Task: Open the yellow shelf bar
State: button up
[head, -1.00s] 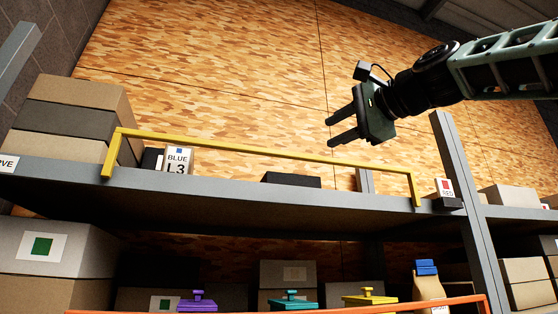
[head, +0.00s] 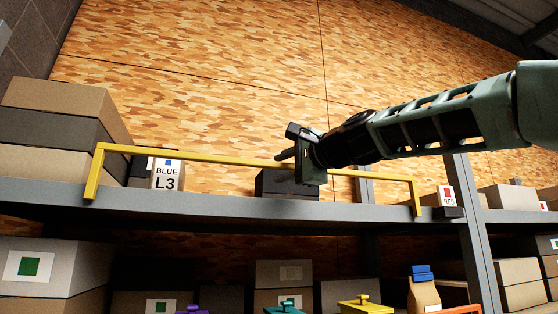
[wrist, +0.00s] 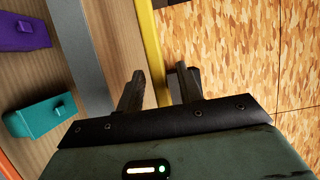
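The yellow shelf bar (head: 235,160) runs across the front of the upper shelf in the head view, with a post at each end standing at the shelf edge. It also shows in the wrist view (wrist: 151,52), running down between my two fingers. My gripper (wrist: 158,88) is open, with one finger on each side of the bar. In the head view my gripper (head: 283,163) is at the middle of the bar, and its body covers part of it. I cannot tell whether a finger touches the bar.
Behind the bar stand a dark box (head: 272,183) and a BLUE L3 box (head: 166,174). Stacked boxes (head: 55,125) fill the left end. The upper shelf edge (head: 235,208) lies below the bar. Purple (wrist: 22,31) and teal (wrist: 40,116) objects are lower down.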

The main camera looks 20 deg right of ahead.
jog(key=shift+x, duration=1)
grip_shut()
